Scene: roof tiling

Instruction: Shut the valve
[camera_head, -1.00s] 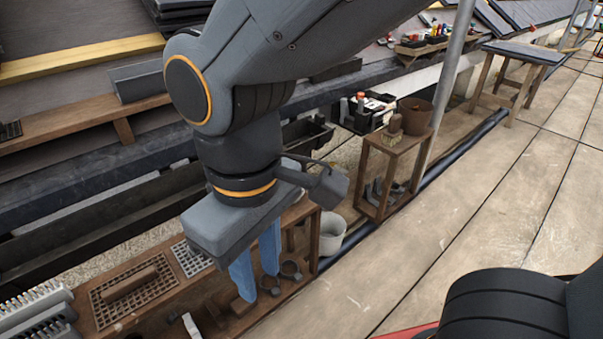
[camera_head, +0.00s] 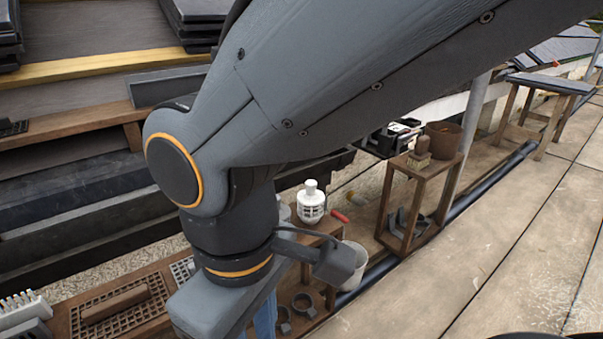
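A small red piece (camera_head: 339,215) that could be a valve handle shows right of a white capped canister (camera_head: 311,201), behind the bench end; I cannot tell whether it is a valve or how it is set. A small yellowish piece (camera_head: 352,198) lies just past it. My gripper (camera_head: 264,318) points down over the wooden bench, left of and nearer than the red piece. Only part of its blue fingers shows below my wrist; the tips are hidden or cut off, so its opening cannot be seen.
The wooden bench (camera_head: 150,318) carries a grid tray (camera_head: 97,312) with a wooden float. A white bucket (camera_head: 352,262) stands at its right end. A wooden stand (camera_head: 424,180) holds a brush and a brown pot (camera_head: 444,139). A dark pipe (camera_head: 490,178) runs along the boards; the walkway is clear.

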